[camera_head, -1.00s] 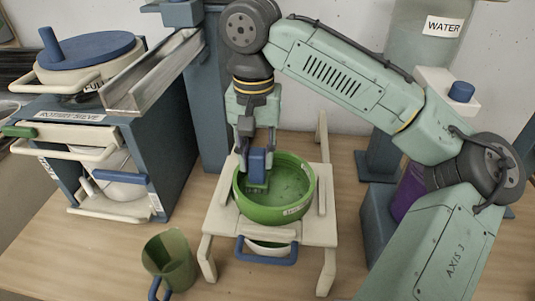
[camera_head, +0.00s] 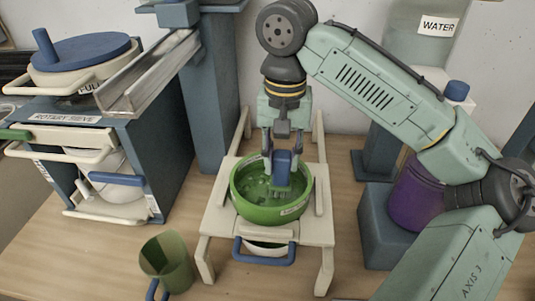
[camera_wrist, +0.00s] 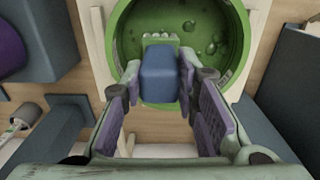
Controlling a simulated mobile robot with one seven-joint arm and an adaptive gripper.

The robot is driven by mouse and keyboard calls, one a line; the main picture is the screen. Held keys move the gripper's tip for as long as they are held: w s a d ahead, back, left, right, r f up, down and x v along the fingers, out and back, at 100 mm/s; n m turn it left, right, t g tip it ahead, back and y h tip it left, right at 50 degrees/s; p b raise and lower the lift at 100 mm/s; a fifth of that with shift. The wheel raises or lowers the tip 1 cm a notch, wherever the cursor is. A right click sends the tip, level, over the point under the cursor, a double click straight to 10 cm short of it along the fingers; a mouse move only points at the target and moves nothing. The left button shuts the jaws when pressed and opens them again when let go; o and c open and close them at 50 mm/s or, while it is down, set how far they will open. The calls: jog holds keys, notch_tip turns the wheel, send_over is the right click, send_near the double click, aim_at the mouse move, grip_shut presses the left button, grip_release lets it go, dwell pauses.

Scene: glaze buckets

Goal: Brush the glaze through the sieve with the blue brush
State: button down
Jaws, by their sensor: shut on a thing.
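The green sieve bowl (camera_head: 243,205) sits on a cream stand (camera_head: 222,222), with green glaze and some lumps inside. My gripper (camera_head: 281,150) points down over the bowl and is shut on the blue brush (camera_head: 283,165). The brush's lower end is inside the bowl, right of its middle. In the wrist view the blue brush handle (camera_wrist: 159,74) lies between my fingers, and its pale bristles show against the bowl's floor (camera_wrist: 200,30). Whether the bristles press on the mesh is hard to tell. Under the stand, a white bucket with a blue handle (camera_head: 264,259) is partly hidden.
A green translucent jug (camera_head: 167,262) stands on the table at front left. A rotary sieve cabinet (camera_head: 150,150) with a metal chute (camera_head: 150,75) is at left. A purple container (camera_head: 416,192) on a blue block and a water tank (camera_head: 420,45) are at right.

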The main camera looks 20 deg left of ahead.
jog(key=shift+w+d+f, duration=0.15)
jog(key=shift+d, duration=0.6)
jog(key=shift+s+a, duration=0.35)
jog(key=shift+a, duration=0.3)
jog(key=shift+s+a, duration=0.3)
jog(key=shift+a, duration=0.3)
jog(key=shift+s+a, duration=0.35)
jog(key=shift+a, duration=0.3)
jog(key=shift+s+a+r, duration=0.25)
jog(key=shift+s+a, duration=0.8)
jog(key=shift+a, duration=0.2)
